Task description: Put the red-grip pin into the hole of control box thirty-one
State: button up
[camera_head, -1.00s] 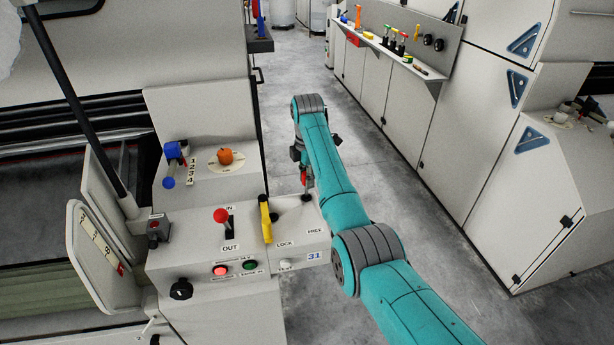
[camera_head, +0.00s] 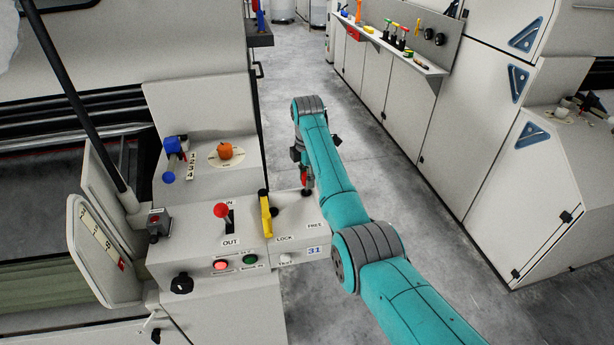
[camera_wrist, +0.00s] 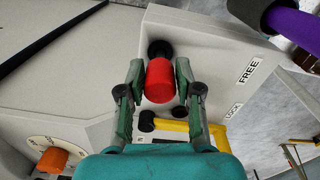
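Control box thirty-one (camera_head: 296,233) is a pale box marked 31, LOCK and FREE. It also shows in the wrist view (camera_wrist: 212,62). My gripper (camera_head: 306,172) is above its back edge, near the FREE side. In the wrist view my gripper (camera_wrist: 160,80) has a finger on each side of the red-grip pin (camera_wrist: 160,82) and looks closed on it. The pin's red grip also shows in the head view (camera_head: 304,178). A black round part (camera_wrist: 160,48) shows just past the grip. The pin's lower end is hidden, so I cannot tell whether it is in a hole.
A yellow handle (camera_head: 265,214) stands on the box close to my gripper, with a dark round spot (camera_head: 274,212) beside it. A red-knobbed lever (camera_head: 221,211) is further left. A shelf (camera_head: 400,56) of tools is at the back right. Open floor lies between the machines.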

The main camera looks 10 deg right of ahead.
jog(key=o, duration=0.3)
jog(key=shift+r, duration=3.8)
